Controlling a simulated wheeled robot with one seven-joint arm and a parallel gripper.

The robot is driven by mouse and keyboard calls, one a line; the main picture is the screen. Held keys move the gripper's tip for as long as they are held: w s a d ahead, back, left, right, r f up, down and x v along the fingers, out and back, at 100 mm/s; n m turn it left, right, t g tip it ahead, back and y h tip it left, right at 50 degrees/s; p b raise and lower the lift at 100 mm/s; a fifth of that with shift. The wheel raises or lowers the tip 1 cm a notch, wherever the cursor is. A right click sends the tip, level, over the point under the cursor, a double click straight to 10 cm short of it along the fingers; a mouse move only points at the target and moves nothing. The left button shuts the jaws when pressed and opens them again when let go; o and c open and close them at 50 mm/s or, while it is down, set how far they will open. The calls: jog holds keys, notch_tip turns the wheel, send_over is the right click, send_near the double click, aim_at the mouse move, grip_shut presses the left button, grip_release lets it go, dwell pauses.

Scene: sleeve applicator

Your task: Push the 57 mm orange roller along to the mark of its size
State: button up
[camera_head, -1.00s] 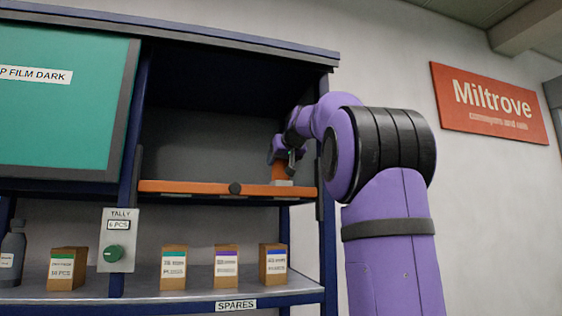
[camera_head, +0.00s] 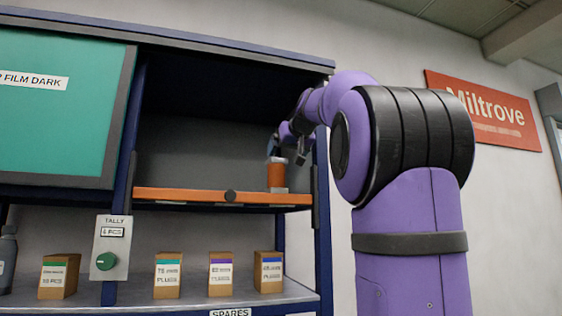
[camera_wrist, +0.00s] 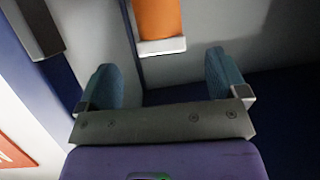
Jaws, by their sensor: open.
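The orange roller (camera_head: 276,174) stands upright near the right end of the open bay, just behind the orange front rail. It has a pale end piece at the bottom. In the wrist view, the orange roller (camera_wrist: 158,18) shows at the top centre with a pale end, its far part cut off by the frame. My gripper (camera_wrist: 162,78) is open, with blue-teal fingertips spread apart. The roller lies beyond the gap between them, and nothing is held. In the head view, my gripper (camera_head: 288,150) is at the roller's upper part; contact cannot be told. No size mark is readable.
The orange rail (camera_head: 190,196) with a dark knob crosses the bay front. A blue post (camera_head: 322,220) stands close on the right. A teal panel (camera_head: 60,110) covers the left bay. The bay's middle looks clear.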

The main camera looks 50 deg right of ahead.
jog(key=shift+v, duration=1.1)
